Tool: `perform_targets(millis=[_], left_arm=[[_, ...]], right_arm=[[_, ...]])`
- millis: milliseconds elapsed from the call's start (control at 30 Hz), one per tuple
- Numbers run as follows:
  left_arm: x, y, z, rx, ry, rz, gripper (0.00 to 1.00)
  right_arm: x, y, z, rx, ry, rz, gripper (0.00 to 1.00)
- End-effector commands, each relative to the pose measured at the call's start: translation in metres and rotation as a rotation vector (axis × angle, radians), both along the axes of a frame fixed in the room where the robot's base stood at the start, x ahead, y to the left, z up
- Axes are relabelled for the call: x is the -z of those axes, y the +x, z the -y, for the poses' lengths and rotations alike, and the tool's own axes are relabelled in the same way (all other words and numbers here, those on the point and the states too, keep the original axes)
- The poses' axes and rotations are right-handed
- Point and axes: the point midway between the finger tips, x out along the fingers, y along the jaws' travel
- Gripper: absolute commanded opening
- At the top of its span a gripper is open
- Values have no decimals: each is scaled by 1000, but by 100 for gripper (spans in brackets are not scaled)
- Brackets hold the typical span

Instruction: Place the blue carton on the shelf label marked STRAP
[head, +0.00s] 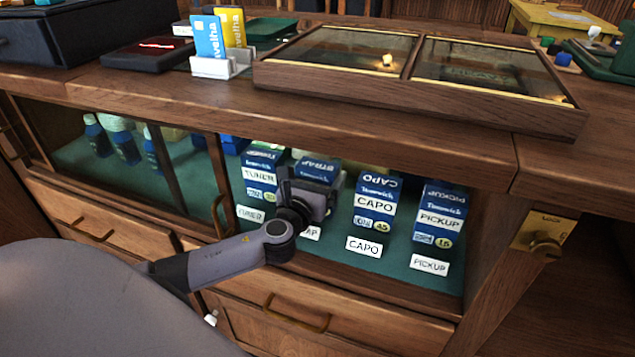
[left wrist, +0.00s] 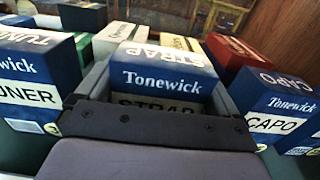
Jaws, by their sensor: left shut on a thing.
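The blue carton (head: 318,168) has a white top band reading STRAP and stands inside the display cabinet, between the TUNER and CAPO cartons. In the left wrist view the STRAP carton (left wrist: 165,82) sits between the jaws, its lower front hidden by the gripper body. My left gripper (head: 312,185) is shut on this carton. The shelf label marked STRAP (head: 312,233) lies on the green shelf below it, mostly covered by my left wrist, with only its right end showing. Whether the carton touches the shelf cannot be told. My right gripper is not in view.
The TUNER carton (head: 261,172) stands close on the left, the CAPO carton (head: 377,203) and PICKUP carton (head: 439,213) on the right. Their labels lie in front. The wooden counter (head: 400,130) overhangs the opening; a door frame (head: 218,180) stands left. More boxes are behind.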

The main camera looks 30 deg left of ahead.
Motion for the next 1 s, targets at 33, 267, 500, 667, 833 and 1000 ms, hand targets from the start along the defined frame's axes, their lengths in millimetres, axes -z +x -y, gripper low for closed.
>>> perform_targets(millis=[33, 267, 500, 667, 833, 1000], left_arm=[[2, 0, 0, 0, -1, 2, 60], [1, 0, 0, 1, -1, 2, 60], [3, 0, 0, 1, -1, 1, 100], [-1, 0, 0, 1, -1, 1, 100], [1, -17, 5, 2, 1, -2, 100], [1, -47, 12, 3, 1, -4, 100]], right_arm=[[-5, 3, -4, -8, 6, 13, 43], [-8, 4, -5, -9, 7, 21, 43], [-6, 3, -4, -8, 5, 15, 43], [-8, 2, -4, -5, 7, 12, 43], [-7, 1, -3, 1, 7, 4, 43], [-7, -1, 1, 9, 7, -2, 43]])
